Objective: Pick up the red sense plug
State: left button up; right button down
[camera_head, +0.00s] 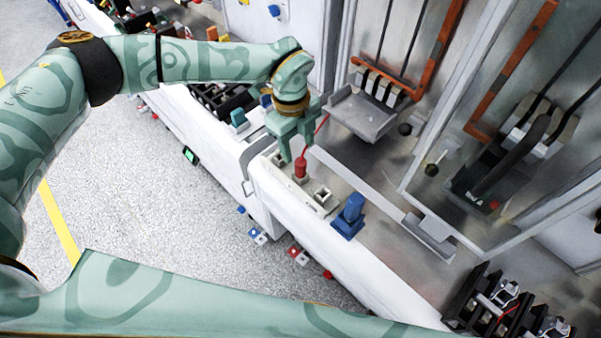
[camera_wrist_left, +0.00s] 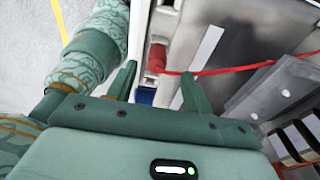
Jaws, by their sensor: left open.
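The red sense plug (camera_head: 300,168) stands upright in a pale socket block on the white ledge, with a thin red lead running from it. My left gripper (camera_head: 297,150) is just above it, pointing down, with its fingers apart. In the left wrist view the red plug (camera_wrist_left: 157,56) shows beyond the fingertips, roughly between the two fingers of the left gripper (camera_wrist_left: 159,71), and the red lead (camera_wrist_left: 210,71) runs off to the right. Whether a finger touches the plug cannot be told. My right gripper is out of view.
A blue plug (camera_head: 350,214) on a blue base stands right of an empty pale socket (camera_head: 322,196) on the same ledge. Behind are a grey metal tray (camera_head: 362,117), orange bars (camera_head: 437,45) and clear panels. Black clips (camera_head: 490,300) sit at the lower right.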

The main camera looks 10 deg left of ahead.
aim_at(300, 161)
pick_arm(q)
jog(key=f, duration=0.4)
jog(key=s+d+f, duration=0.1)
jog(key=f, duration=0.1)
jog(key=c, duration=1.1)
